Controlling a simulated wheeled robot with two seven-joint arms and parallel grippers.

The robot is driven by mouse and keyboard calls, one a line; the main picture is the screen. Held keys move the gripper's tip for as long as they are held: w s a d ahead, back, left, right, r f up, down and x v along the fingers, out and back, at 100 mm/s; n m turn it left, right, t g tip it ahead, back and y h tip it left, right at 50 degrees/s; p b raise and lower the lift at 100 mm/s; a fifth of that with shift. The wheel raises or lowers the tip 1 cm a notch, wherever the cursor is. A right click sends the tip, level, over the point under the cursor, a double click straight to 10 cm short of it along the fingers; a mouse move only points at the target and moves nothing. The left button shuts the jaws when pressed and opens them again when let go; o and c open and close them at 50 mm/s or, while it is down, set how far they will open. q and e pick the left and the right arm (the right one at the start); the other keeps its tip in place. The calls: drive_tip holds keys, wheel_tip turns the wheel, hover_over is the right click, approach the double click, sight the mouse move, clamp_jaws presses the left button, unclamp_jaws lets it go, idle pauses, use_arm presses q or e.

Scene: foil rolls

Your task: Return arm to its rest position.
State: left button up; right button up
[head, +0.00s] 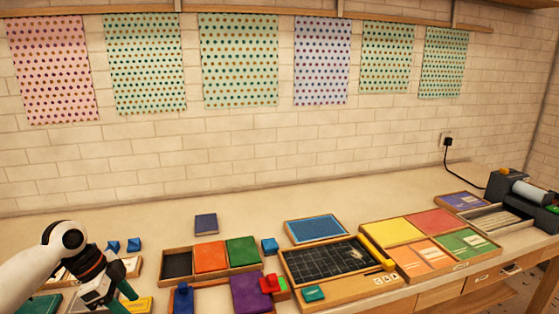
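My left arm comes in at the lower left. My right arm and gripper are not in view. A dark machine with a pale roll (528,192) stands at the far right end of the bench.
A tray with orange and green panels (210,256), a black grid board (330,262) and a colored sorting tray (432,228) line the bench front. A blue stamp-like block (183,297) stands right of my gripper. Dotted sheets (240,60) hang on the wall. The bench's back strip is mostly clear.

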use_arm(q)
drive_tip(key=s+d+f+n, duration=0.3)
drive_tip(key=s+d+f, duration=1.1)
drive_tip(key=d+f, duration=0.3)
drive_tip(key=s+a+n+t+y, duration=0.1)
drive_tip(key=s+a+n+y, duration=0.1)
drive_tip(key=s+n, duration=0.45)
drive_tip(key=s+a+n+t+y, duration=0.1)
drive_tip(key=s+a+n+y, duration=0.15)
drive_tip(key=s, duration=0.65)
wheel_tip(320, 180, down, 27)
drive_tip(key=s+g, duration=0.1)
drive_tip(key=s+a+f+g, duration=0.1)
drive_tip(key=s+a+f, duration=0.2)
drive_tip(key=s+f, duration=1.1)
drive_tip(key=shift+s+f, duration=0.2)
drive_tip(key=shift+s, duration=0.8)
